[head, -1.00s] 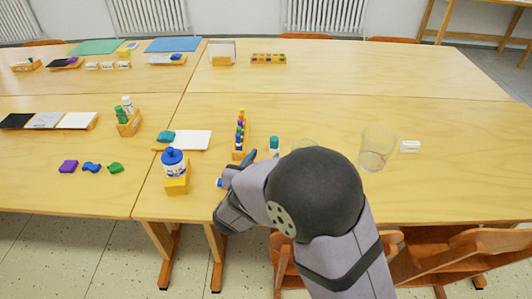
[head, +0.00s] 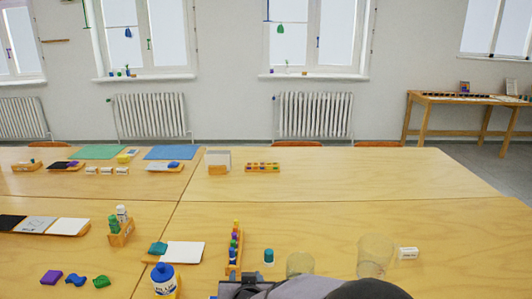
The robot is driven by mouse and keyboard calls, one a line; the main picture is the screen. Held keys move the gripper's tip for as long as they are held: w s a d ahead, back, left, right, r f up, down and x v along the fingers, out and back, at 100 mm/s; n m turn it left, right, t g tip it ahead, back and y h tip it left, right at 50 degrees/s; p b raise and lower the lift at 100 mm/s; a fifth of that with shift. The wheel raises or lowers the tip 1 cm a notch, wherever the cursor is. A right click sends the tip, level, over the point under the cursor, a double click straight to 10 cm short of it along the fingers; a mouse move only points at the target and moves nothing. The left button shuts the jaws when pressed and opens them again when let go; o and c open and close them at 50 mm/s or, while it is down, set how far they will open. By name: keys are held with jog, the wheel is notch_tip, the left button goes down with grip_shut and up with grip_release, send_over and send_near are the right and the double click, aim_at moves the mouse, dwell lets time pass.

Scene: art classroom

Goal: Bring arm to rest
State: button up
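My arm (head: 340,290) shows only as a grey and black strip along the bottom edge of the head view. My gripper (head: 243,288) is a dark shape at that edge, just in front of the narrow wooden rack with coloured pegs (head: 234,250). Its fingertips are mostly cut off or hidden, so I cannot tell whether it is open or shut, or whether it holds anything.
A blue-capped white bottle (head: 164,279) stands left of my gripper. A small teal-topped bottle (head: 268,256) and two clear cups, one nearer (head: 299,264) and one taller (head: 374,256), stand to its right, with a white block (head: 408,253) beyond. The table's far right is clear.

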jog(key=s+n+g, duration=0.1)
jog(key=s+d+g+y, duration=0.1)
jog(key=s, duration=0.1)
jog(key=shift+s+n+g+p, duration=0.3)
jog(key=shift+n+g+p, duration=0.05)
jog(key=shift+n+g, duration=0.05)
jog(key=s+d+g, duration=0.1)
jog(key=s+d+n+g, duration=0.1)
jog(key=s, duration=0.1)
jog(key=s+d+f, duration=0.1)
jog(key=s+d, duration=0.1)
jog(key=shift+s+n+g+p, duration=0.2)
jog(key=shift+n+g+p, duration=0.1)
jog(key=shift+g, duration=0.1)
jog(key=s+d+g+h, duration=0.3)
jog(key=s+d+g, duration=0.2)
jog(key=s+d, duration=0.7)
jog(key=s+d+f+m+g+b, duration=0.1)
jog(key=s+d+f+m+b, duration=0.2)
jog(key=s+f, duration=0.3)
notch_tip(320, 180, up, 18)
jog(key=w+p, duration=0.1)
jog(key=p, duration=1.8)
jog(key=shift+d+m, duration=0.15)
jog(key=shift+m, duration=0.15)
